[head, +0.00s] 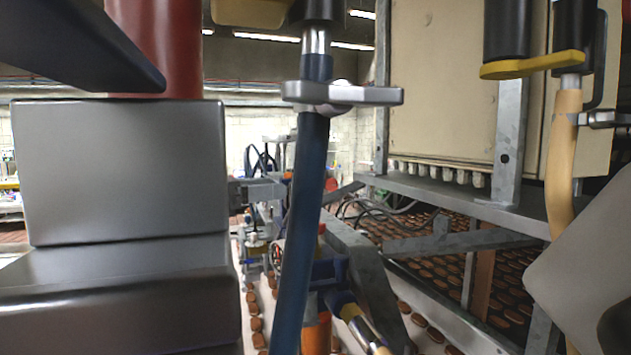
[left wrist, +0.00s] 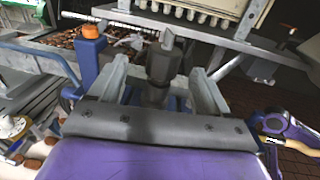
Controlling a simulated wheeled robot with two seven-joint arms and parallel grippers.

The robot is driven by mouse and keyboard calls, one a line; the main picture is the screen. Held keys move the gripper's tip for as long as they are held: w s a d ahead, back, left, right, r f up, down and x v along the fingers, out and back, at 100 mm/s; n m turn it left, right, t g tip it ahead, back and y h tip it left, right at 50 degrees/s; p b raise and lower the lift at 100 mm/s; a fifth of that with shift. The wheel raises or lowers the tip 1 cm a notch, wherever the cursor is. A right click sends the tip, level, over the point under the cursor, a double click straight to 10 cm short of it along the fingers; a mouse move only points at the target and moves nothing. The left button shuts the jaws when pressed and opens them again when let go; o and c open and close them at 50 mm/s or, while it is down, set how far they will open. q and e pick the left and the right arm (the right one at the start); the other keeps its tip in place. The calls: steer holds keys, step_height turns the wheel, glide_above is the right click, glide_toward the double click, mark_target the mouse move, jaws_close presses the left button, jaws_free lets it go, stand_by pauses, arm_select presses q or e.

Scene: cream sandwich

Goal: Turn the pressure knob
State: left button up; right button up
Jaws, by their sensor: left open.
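An orange-red knob (left wrist: 90,30) tops a blue post at the upper left of the left wrist view. In the head view a small red top (head: 322,228) shows over dark blue parts behind the blue hose; I cannot tell for sure that it is the same knob. My left gripper (left wrist: 160,65) is open in the left wrist view, apart from the orange-red knob. A dark grey fitting stands ahead in the middle of that view; I cannot tell whether the jaws touch it. In the head view its outline is lost among the machine parts. My right gripper does not show clearly.
A blue hose (head: 300,235) with a silver lever (head: 343,94) crosses the head view. Large grey boxes (head: 118,170) block the left. A cream cabinet (head: 445,80) hangs over brown biscuits (head: 430,262). A grey metal frame (head: 455,242) leaves little free room.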

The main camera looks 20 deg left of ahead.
mark_target(308, 182)
arm_select(q)
steer(key=d+p, duration=0.1)
steer(key=w+d+r+p, duration=0.1)
steer(key=d, duration=0.1)
steer(key=w+d+p, duration=0.1)
steer(key=shift+w+d+r+p, duration=0.15)
steer(key=shift+d+r+p, duration=0.1)
steer(key=shift+p, duration=0.15)
steer(key=w+d+p, duration=0.1)
steer(key=w+d+f+p, duration=0.1)
steer(key=w, duration=0.1)
steer(key=shift+w+d, duration=0.25)
steer(key=shift+d, duration=0.1)
steer(key=shift+s, duration=0.2)
steer(key=shift+c, duration=0.9)
steer(key=c, duration=0.8)
